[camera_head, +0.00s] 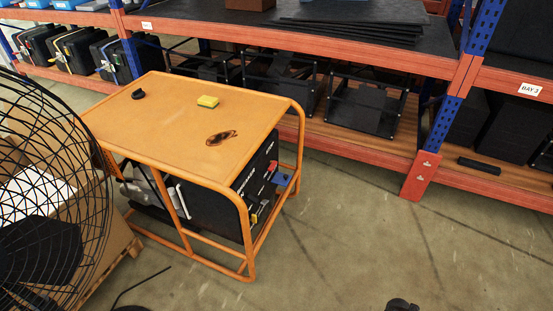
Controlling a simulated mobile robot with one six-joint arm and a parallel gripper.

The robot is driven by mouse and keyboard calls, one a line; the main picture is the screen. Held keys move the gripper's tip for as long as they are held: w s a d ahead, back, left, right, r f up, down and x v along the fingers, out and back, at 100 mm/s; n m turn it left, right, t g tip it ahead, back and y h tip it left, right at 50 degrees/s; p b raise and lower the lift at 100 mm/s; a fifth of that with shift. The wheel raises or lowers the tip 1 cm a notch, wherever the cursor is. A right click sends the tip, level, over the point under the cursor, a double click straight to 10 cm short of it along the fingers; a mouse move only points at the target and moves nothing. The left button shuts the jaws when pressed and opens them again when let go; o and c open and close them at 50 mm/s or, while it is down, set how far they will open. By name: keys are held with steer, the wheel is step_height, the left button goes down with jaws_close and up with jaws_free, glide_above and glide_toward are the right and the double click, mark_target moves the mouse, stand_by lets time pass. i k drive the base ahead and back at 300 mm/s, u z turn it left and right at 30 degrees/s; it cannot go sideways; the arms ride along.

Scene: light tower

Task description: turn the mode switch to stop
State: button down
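An orange-framed generator (180,130) stands on the floor left of centre. Its black control panel (252,185) faces right and shows at a steep slant, with small white lettering. A small red part (273,165) and a blue part (282,180) are at the panel's far end, and a small yellow part (254,218) is low at its near end. I cannot tell which part is the mode switch, or how it is set. My gripper cannot be made out in this view.
On the generator's top lie a yellow sponge (208,101), dark glasses (221,137) and a black round cap (138,94). A large wire fan guard (45,190) stands at left. Orange racking (420,165) runs along the back. Floor (350,235) right of the generator is clear.

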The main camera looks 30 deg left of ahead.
mark_target(274, 164)
steer(key=u, duration=0.25)
steer(key=i, duration=0.75)
steer(key=u, duration=0.85)
steer(key=i, duration=0.7)
steer(key=u, duration=0.5)
steer(key=k, duration=1)
steer(key=u, duration=1.25)
steer(key=i, duration=0.1)
steer(key=z, duration=0.65)
